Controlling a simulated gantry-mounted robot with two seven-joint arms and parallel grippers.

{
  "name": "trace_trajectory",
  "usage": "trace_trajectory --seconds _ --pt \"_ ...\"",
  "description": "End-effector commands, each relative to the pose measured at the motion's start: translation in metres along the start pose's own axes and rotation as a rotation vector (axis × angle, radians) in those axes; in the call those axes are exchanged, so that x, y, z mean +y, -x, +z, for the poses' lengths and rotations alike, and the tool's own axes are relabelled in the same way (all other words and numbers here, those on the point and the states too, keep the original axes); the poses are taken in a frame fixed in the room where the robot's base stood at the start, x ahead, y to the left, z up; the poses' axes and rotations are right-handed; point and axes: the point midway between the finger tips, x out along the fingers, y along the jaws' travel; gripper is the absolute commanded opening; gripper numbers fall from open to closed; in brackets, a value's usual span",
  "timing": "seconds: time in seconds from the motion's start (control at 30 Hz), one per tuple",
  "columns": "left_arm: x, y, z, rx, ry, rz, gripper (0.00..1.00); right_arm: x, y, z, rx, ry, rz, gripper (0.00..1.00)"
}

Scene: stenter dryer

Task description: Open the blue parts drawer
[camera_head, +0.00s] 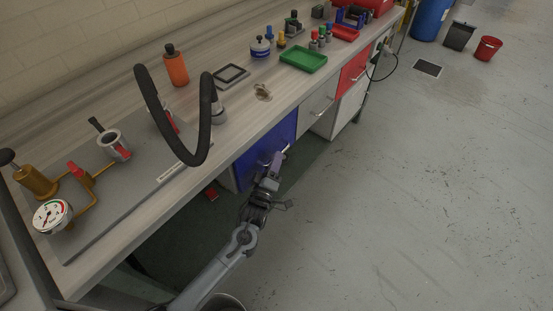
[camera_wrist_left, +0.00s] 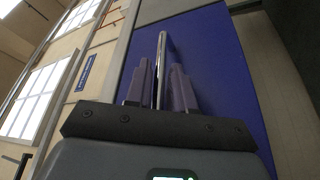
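The blue drawer (camera_head: 262,152) is in the bench front below the worktop, and its front looks shut. My left gripper (camera_head: 278,158) is at its handle (camera_head: 286,149), with the arm reaching up from below. In the left wrist view, the two purple fingers (camera_wrist_left: 160,85) stand on either side of the thin metal handle (camera_wrist_left: 161,50). A narrow gap shows between the handle and the right finger, so the fingers look open around it. The blue front (camera_wrist_left: 215,70) fills the view behind. My right gripper is not in view.
A red drawer (camera_head: 353,68) and a pale drawer (camera_head: 318,107) are farther along the bench. On the worktop are a black curved hose (camera_head: 203,135), a pressure gauge (camera_head: 52,216), an orange bottle (camera_head: 177,68) and a green tray (camera_head: 303,59). The grey floor (camera_head: 420,190) to the right is clear.

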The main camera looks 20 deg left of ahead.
Motion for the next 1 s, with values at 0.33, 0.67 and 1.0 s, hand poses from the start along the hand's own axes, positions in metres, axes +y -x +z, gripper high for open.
trace_trajectory --seconds 0.33,0.67,1.0 --pt "0.000 -0.016 0.000 -0.001 0.000 0.000 0.23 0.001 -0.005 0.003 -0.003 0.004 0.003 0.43" --pt "0.000 -0.016 0.000 -0.001 0.000 0.000 0.02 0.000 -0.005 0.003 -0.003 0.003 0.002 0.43" --pt "0.000 -0.016 0.000 -0.001 0.000 0.000 0.00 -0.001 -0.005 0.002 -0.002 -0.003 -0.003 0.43"
